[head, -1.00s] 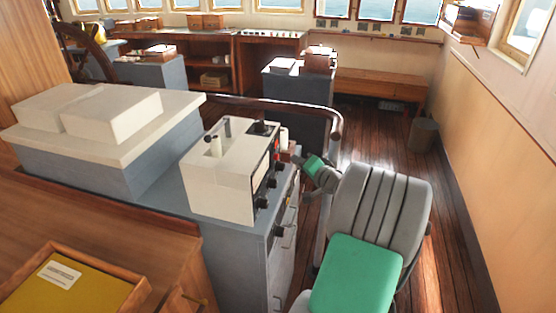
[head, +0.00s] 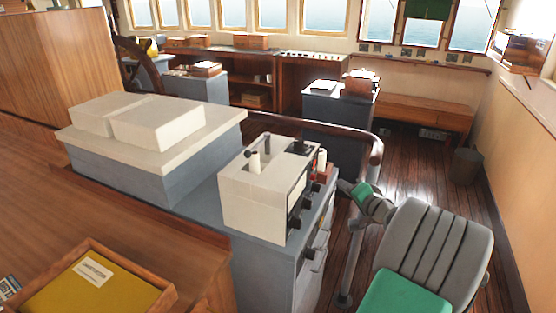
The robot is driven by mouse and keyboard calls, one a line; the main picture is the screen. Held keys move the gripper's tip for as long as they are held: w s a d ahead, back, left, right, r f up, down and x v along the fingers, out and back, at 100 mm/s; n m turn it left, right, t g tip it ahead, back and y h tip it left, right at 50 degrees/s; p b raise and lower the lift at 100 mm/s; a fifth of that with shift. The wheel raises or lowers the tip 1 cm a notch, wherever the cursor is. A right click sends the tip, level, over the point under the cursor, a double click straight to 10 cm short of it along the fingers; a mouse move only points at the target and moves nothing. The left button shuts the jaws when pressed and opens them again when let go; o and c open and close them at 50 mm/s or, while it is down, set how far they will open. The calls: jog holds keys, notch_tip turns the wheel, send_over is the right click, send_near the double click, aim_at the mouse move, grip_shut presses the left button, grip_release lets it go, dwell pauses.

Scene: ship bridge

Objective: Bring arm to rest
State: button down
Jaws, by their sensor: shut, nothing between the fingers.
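My arm and my gripper are not in the head view, so their pose and the state of the jaws cannot be seen. The task line names no other object.
A grey chair (head: 440,255) with a green seat stands at the lower right, beside a console (head: 275,265) bearing a white instrument box (head: 262,195). A wooden tray (head: 150,300) with a yellow base is at lower left. A curved rail (head: 300,125) runs behind. Wooden floor (head: 430,170) shows clear beyond.

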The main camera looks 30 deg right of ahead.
jog(key=s+a+f+n+g+y, duration=0.1)
jog(key=s+a+f+g, duration=0.1)
jog(key=s+f+g, duration=0.45)
jog(key=s+a+f+n+g+y, duration=0.1)
jog(key=s+a+f+y, duration=0.2)
jog(key=f, duration=0.7)
jog(key=s+a+f+g, duration=0.1)
jog(key=s+a+g, duration=0.25)
jog(key=s, duration=0.35)
jog(key=s+a+f+g, duration=0.2)
jog(key=s+a, duration=0.2)
jog(key=s, duration=0.2)
jog(key=w+a+r+n+t+h, duration=0.1)
jog(key=w+a+r+n, duration=0.2)
jog(key=a+r+n, duration=0.2)
jog(key=w+a+r+n+h, duration=0.1)
jog(key=w+a+r+n, duration=0.3)
jog(key=a+r, duration=0.7)
jog(key=a+n, duration=0.2)
jog(key=a, duration=0.6)
jog(key=shift+w+a+t, duration=0.15)
jog(key=shift+w+t, duration=0.05)
jog(key=shift+t, duration=0.2)
